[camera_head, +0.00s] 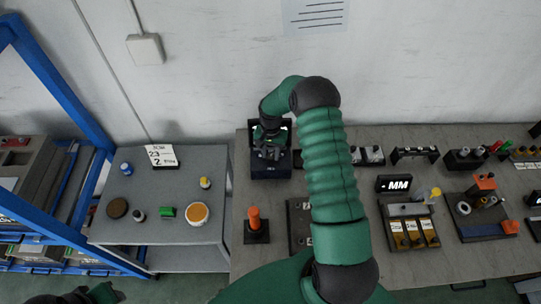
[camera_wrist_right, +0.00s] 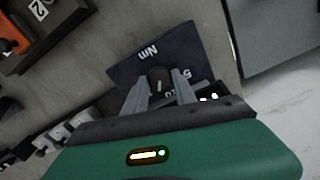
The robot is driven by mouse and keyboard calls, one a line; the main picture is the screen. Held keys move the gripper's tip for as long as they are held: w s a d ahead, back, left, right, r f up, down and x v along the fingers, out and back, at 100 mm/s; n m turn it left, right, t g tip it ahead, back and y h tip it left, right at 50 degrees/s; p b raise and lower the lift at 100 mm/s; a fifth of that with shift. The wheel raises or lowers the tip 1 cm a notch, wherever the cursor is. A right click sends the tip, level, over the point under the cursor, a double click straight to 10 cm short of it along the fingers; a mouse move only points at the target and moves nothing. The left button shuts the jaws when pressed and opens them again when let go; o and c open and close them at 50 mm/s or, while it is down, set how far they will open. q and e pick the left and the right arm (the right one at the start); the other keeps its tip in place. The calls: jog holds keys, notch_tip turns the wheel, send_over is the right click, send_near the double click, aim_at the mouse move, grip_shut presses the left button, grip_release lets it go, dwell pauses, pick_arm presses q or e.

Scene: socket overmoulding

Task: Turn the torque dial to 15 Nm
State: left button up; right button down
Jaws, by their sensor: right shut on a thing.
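The torque dial (camera_wrist_right: 158,78) is a dark round knob on a dark blue box marked "Nm" (camera_wrist_right: 150,50) in the right wrist view. My right gripper (camera_wrist_right: 160,90) has its two grey fingers on either side of the dial and is shut on it. In the head view the box (camera_head: 271,168) stands at the back left of the bench, with my right gripper (camera_head: 270,135) over it. The set value cannot be read. A dark hand part of my left arm (camera_head: 75,297) shows at the bottom left edge; its fingers are not clear.
A grey side table (camera_head: 190,232) at left holds small containers. The wall is close behind the box.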

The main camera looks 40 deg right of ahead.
aim_at(270, 155)
jog(key=m+b, duration=0.1)
jog(key=m, duration=0.2)
jog(key=shift+m, duration=0.3)
jog(key=shift+m+b, duration=0.65)
jog(key=shift+m, duration=1.15)
jog(key=shift+w, duration=0.1)
jog(key=c, duration=1)
grip_release()
notch_tip(270, 155, up, 17)
jog(key=b, duration=0.2)
jog(key=shift+f+b, duration=0.1)
jog(key=shift+b, duration=0.2)
